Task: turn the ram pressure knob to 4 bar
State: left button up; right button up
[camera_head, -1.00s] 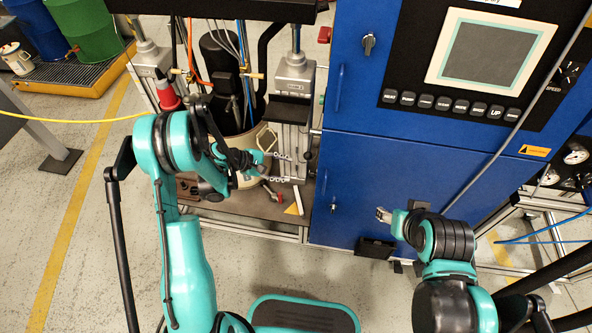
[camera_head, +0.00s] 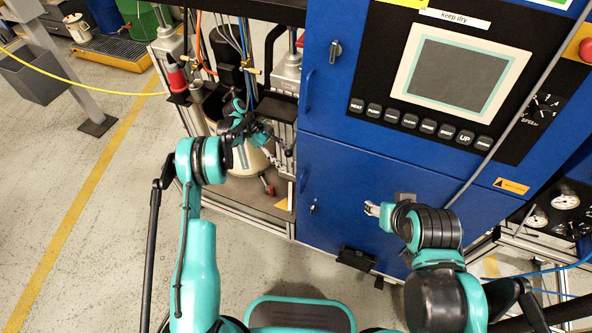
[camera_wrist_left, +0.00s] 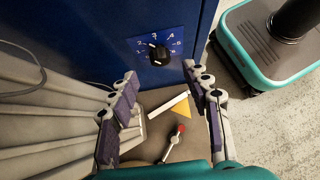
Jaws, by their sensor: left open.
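The ram pressure knob (camera_wrist_left: 158,54) is a black knob on a blue panel in the left wrist view, with a white number scale around it. Its pale mark seems to point up and a little left, near the 3; it is too small to be sure. My left gripper (camera_wrist_left: 161,76) is open and empty, its fingertips either side of the view below the knob and apart from it. In the head view the left gripper (camera_head: 279,149) is beside the blue cabinet's left edge; I cannot make out the knob there. My right gripper (camera_head: 372,208) is in front of the cabinet's lower door.
The blue cabinet (camera_head: 340,170) carries a screen (camera_head: 455,75) and a row of buttons. A drum (camera_head: 245,160) and pump frame stand behind the left gripper. A red-ended lever (camera_wrist_left: 175,140) and a white bar (camera_wrist_left: 168,106) lie below the knob.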

pick_arm(q)
jog(key=b+x, duration=0.2)
jog(key=x, duration=0.5)
jog(key=shift+b, duration=0.3)
jog(key=shift+f, duration=0.1)
grip_shut()
